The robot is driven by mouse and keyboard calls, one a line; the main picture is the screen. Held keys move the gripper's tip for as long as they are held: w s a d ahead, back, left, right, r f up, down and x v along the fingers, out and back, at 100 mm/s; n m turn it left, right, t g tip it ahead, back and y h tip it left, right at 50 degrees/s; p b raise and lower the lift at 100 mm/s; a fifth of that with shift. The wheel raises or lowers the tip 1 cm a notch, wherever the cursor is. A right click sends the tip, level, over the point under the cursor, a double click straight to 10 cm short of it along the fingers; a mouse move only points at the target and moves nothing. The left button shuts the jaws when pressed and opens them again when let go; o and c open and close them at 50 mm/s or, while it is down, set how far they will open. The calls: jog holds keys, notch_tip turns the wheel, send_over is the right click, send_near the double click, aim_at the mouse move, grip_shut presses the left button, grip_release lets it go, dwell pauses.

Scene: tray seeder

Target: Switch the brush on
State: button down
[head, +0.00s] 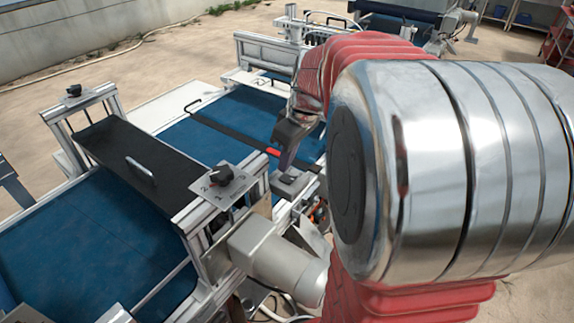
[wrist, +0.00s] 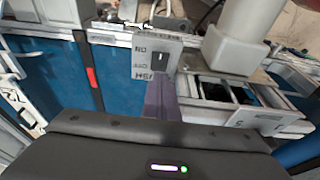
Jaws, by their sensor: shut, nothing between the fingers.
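A small grey switch plate (wrist: 151,70) is near the top middle of the wrist view. In the head view my gripper (head: 286,164) points down just above a grey box (head: 291,182) on the machine's side rail.
A blue belt (head: 228,125) with a dark strap and red tag lies left of my gripper. A black-covered hopper (head: 132,152), a numbered knob plate (head: 223,186) and a grey motor (head: 278,263) stand nearer. My arm hides much of the right side.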

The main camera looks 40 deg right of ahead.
aim_at(291, 178)
notch_tip(291, 178, up, 12)
jog(key=shift+s, duration=0.15)
dwell(0.3)
jog(key=shift+d, duration=0.1)
dwell(0.4)
jog(key=s+a+f+m+t, duration=0.1)
jog(key=s+a+f, duration=0.2)
jog(key=a, duration=0.3)
jog(key=s+a+f+m+t, duration=0.1)
jog(key=s+a+f, duration=0.2)
jog(key=s+a, duration=0.2)
jog(key=s+a+f+m+h, duration=0.1)
jog(key=s+a+f, duration=0.2)
jog(key=a, duration=0.6)
jog(key=shift+s+a+m+t, duration=0.2)
jog(key=shift+s+m+t, duration=0.15)
jog(key=shift+s, duration=0.5)
